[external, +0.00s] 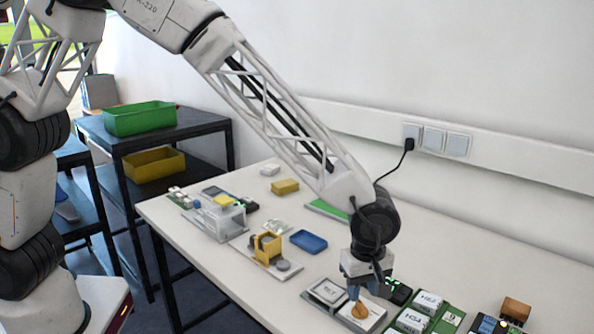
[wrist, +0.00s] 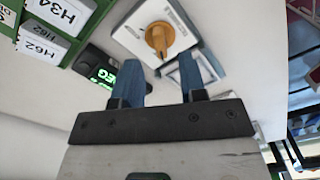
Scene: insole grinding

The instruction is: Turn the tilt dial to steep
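The tilt dial is an orange-tan knob (external: 360,311) on a white plate (external: 376,318) near the front edge of the table. In the wrist view the knob (wrist: 159,40) stands ahead of and between my two blue fingers, on its white plate (wrist: 135,38). My gripper (external: 356,292) points down just above the knob. In the wrist view my gripper (wrist: 159,64) is open, with a clear gap between the fingertips. I cannot tell whether a finger touches the knob. No steep mark is readable.
A grey-framed label block (external: 328,291) sits left of the dial. A black display with green digits (wrist: 103,80) lies beside it. A green rack (external: 447,323) holds white labelled boxes. A blue tray (external: 308,241) and a yellow fixture (external: 267,247) stand farther left.

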